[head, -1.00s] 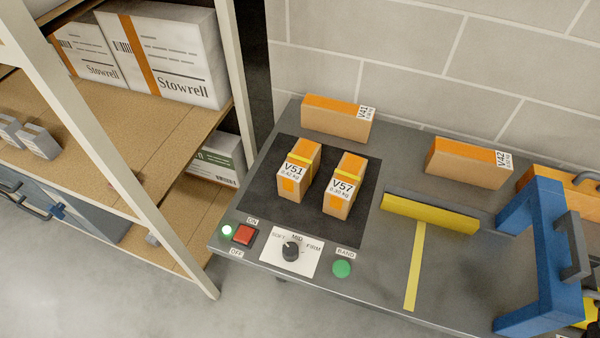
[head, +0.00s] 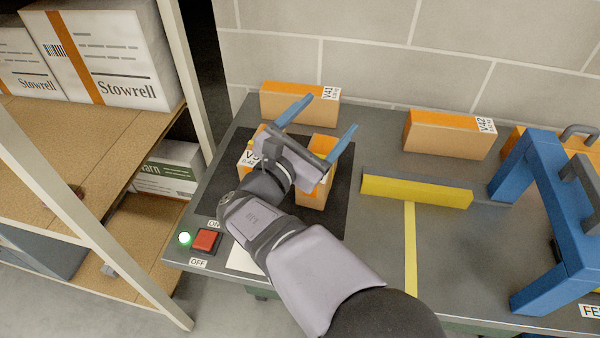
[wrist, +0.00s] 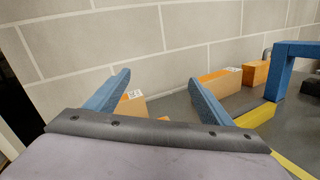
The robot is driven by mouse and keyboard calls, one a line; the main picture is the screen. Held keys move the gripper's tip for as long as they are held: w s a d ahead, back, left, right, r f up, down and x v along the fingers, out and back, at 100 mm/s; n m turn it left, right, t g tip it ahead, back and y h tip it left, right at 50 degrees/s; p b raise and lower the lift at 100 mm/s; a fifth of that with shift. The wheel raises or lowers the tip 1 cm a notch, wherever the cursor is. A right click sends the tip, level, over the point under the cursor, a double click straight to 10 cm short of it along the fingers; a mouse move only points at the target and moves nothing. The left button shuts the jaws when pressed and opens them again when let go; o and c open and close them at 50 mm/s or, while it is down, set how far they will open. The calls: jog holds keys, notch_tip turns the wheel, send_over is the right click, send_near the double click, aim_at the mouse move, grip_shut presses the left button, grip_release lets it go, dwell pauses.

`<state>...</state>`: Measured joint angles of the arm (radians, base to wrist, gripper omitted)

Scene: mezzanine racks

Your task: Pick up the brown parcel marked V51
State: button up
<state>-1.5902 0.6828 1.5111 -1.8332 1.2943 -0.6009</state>
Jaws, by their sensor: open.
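The brown parcel marked V51 (head: 246,160) stands on the dark mat (head: 210,192) on the grey bench. My arm covers much of it in the head view, and only part of its label shows. The brown parcel marked V57 (head: 313,193) stands to its right, its label hidden by my arm. My gripper (head: 328,114) is open and empty, above the mat and the two parcels. Its blue fingers point toward the wall and are spread wide in the wrist view (wrist: 160,78). I cannot make out V51 in the wrist view.
Parcels V41 (head: 298,106) and V42 (head: 446,137) stand along the back. A yellow bar (head: 415,191) and a blue frame (head: 550,215) are on the right. A red button (head: 206,240) is at front left. A shelf rack (head: 90,130) stands left.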

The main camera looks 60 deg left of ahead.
aim_at(247, 168)
jog(key=s+a+f+n+g+y+b, duration=0.1)
jog(key=s+a+f+n, duration=0.1)
jog(key=s+f, duration=0.2)
jog(key=s+a+f+n+g+y, duration=0.1)
jog(key=s+a+f+n+y, duration=0.1)
jog(key=s, duration=0.4)
jog(key=s+a+f+n+g+y+b, duration=0.1)
jog(key=s+a+f+n, duration=0.1)
jog(key=s+a+f, duration=0.1)
jog(key=shift+s+a+f+n+b, duration=0.1)
jog(key=shift+s+f+n+b, duration=0.1)
jog(key=shift+s+f, duration=0.4)
jog(key=shift+s+a+f+n+b, duration=0.1)
jog(key=shift+s+f+n+b, duration=0.15)
jog(key=shift+f, duration=0.55)
jog(key=shift+w+d+p+x, duration=0.15)
jog(key=shift+p+x, duration=0.25)
jog(key=shift+x, duration=1.05)
jog(key=shift+w+d+p+x, duration=0.1)
jog(key=shift+p+x, duration=0.25)
jog(key=shift+x, duration=1.1)
jog(key=shift+w+a, duration=0.5)
jog(key=shift+w, duration=0.05)
jog(key=c, duration=1.4)
jog(key=shift+r, duration=0.2)
jog(key=shift+c, duration=0.4)
jog(key=shift+r, duration=0.15)
notch_tip(247, 168, up, 18)
jog(key=shift+p, duration=0.4)
